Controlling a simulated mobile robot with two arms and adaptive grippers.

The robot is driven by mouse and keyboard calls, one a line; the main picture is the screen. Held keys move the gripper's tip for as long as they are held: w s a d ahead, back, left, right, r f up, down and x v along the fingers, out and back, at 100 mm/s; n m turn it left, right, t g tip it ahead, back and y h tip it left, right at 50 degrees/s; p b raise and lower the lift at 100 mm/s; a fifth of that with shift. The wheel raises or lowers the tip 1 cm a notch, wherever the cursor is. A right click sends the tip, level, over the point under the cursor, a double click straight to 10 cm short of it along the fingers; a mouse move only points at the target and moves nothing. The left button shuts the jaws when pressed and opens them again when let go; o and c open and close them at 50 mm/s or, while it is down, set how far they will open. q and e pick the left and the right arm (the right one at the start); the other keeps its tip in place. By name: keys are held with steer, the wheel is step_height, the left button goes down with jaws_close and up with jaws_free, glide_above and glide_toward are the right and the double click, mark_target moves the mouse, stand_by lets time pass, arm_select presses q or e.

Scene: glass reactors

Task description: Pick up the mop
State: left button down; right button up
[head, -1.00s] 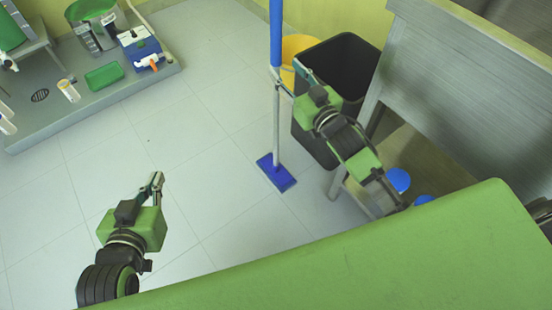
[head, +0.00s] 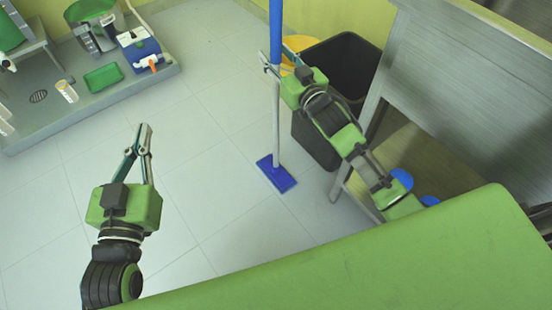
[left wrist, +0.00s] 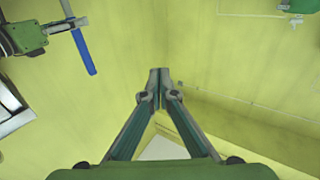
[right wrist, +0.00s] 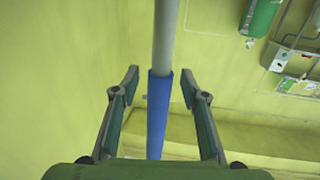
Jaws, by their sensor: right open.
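The mop stands upright, with a blue upper handle (head: 276,30), a grey pole (head: 276,115) and a flat blue base (head: 276,174) on the floor. My right gripper (head: 276,60) is open at the handle's lower blue part, one finger on each side in the head view. In the right wrist view the blue handle section (right wrist: 159,115) lies between the two open fingers (right wrist: 160,78), with a gap on both sides. My left gripper (head: 144,135) is empty and shut, away from the mop. The left wrist view shows part of the mop's blue handle (left wrist: 84,52) at upper left.
A metal table (head: 465,90) is at right. A low grey platform (head: 45,120) with equipment is at upper left. The floor between is clear.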

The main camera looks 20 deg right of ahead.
steer(key=shift+c, duration=0.4)
jaws_close()
steer(key=shift+r, duration=0.2)
